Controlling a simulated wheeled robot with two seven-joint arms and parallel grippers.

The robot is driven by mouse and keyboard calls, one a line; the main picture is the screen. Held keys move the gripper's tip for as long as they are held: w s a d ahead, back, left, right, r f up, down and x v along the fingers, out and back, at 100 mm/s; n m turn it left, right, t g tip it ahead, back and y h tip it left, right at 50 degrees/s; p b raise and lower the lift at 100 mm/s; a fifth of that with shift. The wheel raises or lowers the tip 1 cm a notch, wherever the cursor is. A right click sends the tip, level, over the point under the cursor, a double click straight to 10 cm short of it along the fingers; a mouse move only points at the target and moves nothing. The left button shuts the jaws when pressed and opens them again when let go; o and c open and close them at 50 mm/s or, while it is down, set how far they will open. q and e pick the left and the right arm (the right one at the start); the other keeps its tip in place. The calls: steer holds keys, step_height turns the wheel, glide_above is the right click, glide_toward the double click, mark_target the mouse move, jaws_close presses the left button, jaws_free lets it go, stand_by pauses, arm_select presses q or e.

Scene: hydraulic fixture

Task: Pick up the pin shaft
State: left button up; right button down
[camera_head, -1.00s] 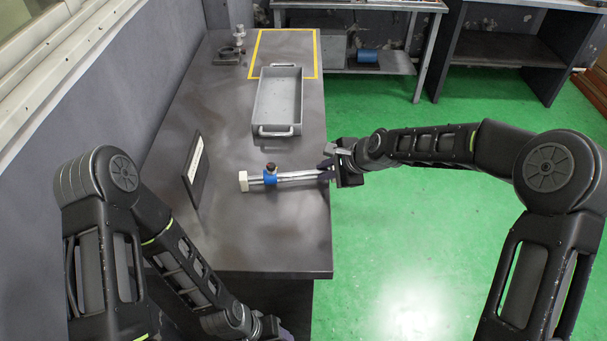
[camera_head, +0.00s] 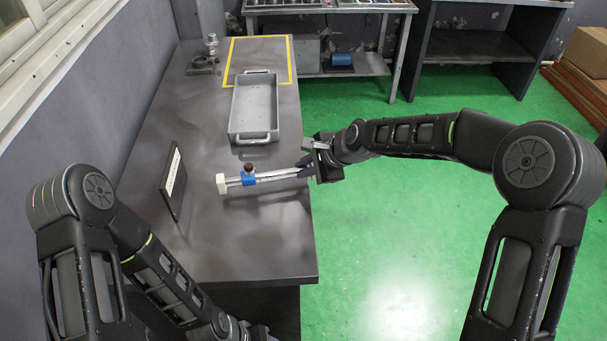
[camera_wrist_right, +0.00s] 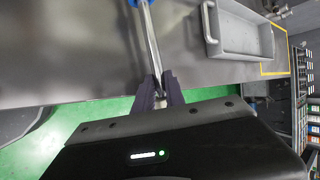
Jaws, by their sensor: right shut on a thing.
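A long silver shaft, which looks to be the pin shaft (camera_head: 277,175), lies level across the near half of the workbench's right side. It carries a blue collar with a brown knob (camera_head: 249,175) and a pale block at its left end. My right gripper (camera_head: 307,165) is shut on the shaft's right end, at the bench's right edge. In the right wrist view, the shaft (camera_wrist_right: 152,45) runs away from between the dark fingers (camera_wrist_right: 160,98). Its height above the bench is hard to judge. My left gripper (camera_head: 262,334) is partly cut off at the bottom edge.
A grey tray (camera_head: 234,120) with handles stands behind the shaft on the workbench (camera_head: 245,240). A dark upright plate (camera_head: 173,185) stands to the left. A small metal fixture (camera_head: 204,62) is at the back left, beside a yellow-outlined area. The bench's front is clear.

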step_height(320, 180, up, 16)
steer(key=b, duration=0.1)
steer(key=shift+f, duration=0.2)
stand_by(0.4)
steer(key=shift+f, duration=0.1)
stand_by(0.3)
steer(key=shift+f+b, duration=5.75)
steer(key=shift+f, duration=3.15)
